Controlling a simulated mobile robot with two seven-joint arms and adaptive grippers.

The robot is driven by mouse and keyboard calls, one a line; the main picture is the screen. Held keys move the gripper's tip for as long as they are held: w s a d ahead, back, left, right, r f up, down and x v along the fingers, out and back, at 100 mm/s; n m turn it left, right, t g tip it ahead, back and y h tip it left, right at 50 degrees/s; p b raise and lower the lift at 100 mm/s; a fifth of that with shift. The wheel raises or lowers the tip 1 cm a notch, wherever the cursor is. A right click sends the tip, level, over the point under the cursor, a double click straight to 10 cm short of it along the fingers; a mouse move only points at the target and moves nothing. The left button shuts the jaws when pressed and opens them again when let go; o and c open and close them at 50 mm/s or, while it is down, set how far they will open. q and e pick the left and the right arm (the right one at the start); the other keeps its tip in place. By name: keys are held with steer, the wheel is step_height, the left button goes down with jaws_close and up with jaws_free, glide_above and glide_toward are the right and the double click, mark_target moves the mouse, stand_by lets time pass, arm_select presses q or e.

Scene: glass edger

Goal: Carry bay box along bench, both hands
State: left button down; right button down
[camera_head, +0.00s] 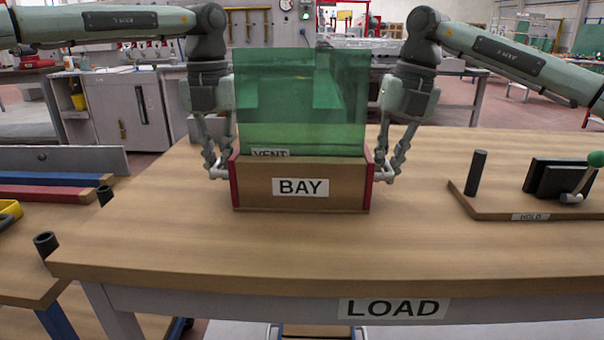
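The wooden bay box (252,196) with a white BAY label and red ends sits on the bench (300,255), near its middle. Green glass panes (300,100) stand upright in it, and a VENT label shows behind its front wall. My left gripper (221,172) is at the box's left end and my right gripper (387,174) is at its right end. Both reach down beside the red ends, at the white handles there. The fingertips are small and partly hidden, so I cannot tell whether they are closed on the handles.
A HOLD fixture (500,203) with a dark post, a black block and a green-knobbed lever stands at the right of the bench. The LOAD label (392,308) marks the front edge. A lower left table holds blue and red bars (50,180). Bench space beside the box is clear.

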arm_select(q)
steer(key=shift+w+r, duration=0.1)
steer(key=shift+r, duration=0.05)
arm_select(e)
steer(key=shift+r, duration=0.15)
stand_by(0.4)
